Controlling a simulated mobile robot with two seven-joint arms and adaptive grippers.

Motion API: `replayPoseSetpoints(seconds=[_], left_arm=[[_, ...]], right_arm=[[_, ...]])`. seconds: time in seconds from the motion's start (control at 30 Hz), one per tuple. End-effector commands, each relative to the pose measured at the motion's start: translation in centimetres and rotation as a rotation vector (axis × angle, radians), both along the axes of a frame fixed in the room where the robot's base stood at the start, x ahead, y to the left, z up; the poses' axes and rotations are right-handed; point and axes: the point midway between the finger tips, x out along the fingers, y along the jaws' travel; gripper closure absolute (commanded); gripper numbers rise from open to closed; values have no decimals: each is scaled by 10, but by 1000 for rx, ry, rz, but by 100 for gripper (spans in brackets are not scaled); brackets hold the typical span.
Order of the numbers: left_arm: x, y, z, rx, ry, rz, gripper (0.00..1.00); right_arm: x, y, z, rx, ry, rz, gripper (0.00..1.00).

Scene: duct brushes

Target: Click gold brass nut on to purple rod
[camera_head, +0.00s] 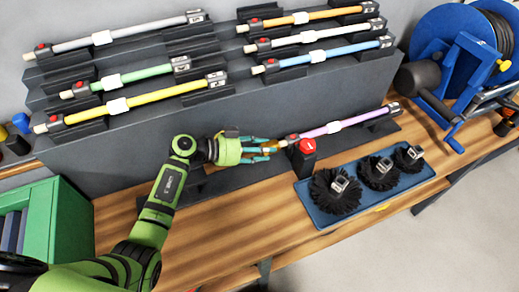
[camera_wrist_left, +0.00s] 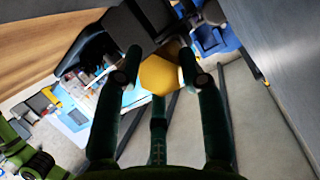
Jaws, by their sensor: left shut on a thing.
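The purple rod (camera_head: 335,127) lies along the dark lower ledge, with a white label band and a dark fitting at its right end. Its left end has a dark collar with a red button. My left gripper (camera_head: 268,150) is at this left end, shut on the gold brass nut (camera_head: 271,146). In the left wrist view the nut (camera_wrist_left: 159,74) sits between the fingers (camera_wrist_left: 160,85), with a dark part just beyond it. I cannot tell whether the nut touches the rod end. My right gripper is not in view.
A red-topped post (camera_head: 306,147) stands close to the right of the gripper. A blue tray (camera_head: 322,218) with three black brushes lies in front. Several coloured rods rest on the stepped rack (camera_head: 150,135) behind. A green cabinet (camera_head: 70,225) is at left, a blue reel (camera_head: 440,35) at right.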

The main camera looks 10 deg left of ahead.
Motion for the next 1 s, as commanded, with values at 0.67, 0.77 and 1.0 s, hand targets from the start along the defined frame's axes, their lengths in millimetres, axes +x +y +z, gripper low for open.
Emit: replayPoseSetpoints(seconds=[0.67, 0.77, 1.0], left_arm=[[4, 2, -1, 5, -12, -3, 100], [4, 3, -2, 5, -12, -2, 100], [4, 3, -3, 6, -11, -1, 100]], right_arm=[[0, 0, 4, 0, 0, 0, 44], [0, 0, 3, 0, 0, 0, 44], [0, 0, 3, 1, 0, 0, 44]])
